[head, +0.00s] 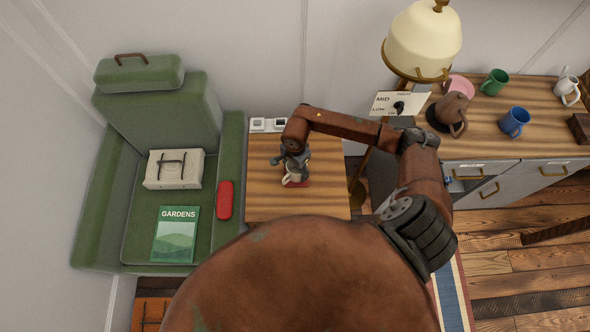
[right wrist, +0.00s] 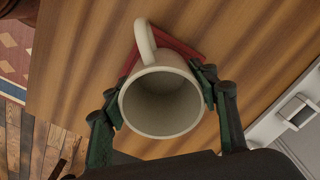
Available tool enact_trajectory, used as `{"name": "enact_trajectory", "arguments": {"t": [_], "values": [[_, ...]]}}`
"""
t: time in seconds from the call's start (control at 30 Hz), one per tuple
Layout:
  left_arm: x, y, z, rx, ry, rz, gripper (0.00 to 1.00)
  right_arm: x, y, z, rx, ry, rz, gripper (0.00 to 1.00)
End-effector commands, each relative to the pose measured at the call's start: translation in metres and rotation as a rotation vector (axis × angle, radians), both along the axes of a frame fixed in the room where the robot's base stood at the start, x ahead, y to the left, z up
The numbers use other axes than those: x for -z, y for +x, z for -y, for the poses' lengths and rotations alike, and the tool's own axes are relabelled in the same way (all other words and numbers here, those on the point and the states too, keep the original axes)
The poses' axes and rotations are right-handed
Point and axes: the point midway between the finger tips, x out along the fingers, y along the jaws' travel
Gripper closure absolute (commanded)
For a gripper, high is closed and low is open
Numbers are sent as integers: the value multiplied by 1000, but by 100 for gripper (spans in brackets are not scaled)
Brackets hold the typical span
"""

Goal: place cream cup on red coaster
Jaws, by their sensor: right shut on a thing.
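The cream cup (right wrist: 160,100) is upright between the fingers of my right gripper (right wrist: 163,95), with its handle toward the top of the right wrist view. The right gripper is shut on the cup; it also shows in the head view (head: 292,166) above the small wooden table. The red coaster (right wrist: 186,46) lies on the table directly under the cup, with a corner showing beyond it. A sliver of the coaster shows in the head view (head: 299,184). Whether the cup's base touches the coaster is hidden. My left gripper is not in view.
The small wooden table (head: 325,200) is otherwise mostly clear. A green armchair (head: 122,205) stands left, with a book (head: 175,235) and a red object (head: 225,200) on it.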

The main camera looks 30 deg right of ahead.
Motion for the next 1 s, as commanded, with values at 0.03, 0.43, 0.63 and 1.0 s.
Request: {"name": "enact_trajectory", "arguments": {"t": [0.03, 0.43, 0.63, 1.0], "values": [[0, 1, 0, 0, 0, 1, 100, 0, 0, 0, 0, 0, 1, 78], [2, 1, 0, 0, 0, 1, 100, 3, 0, 0, 0, 0, 0, 29], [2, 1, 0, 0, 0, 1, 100, 3, 0, 0, 0, 0, 0, 28], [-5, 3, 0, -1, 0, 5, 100, -35, 1, 1, -2, -2, 5, 28]]}}
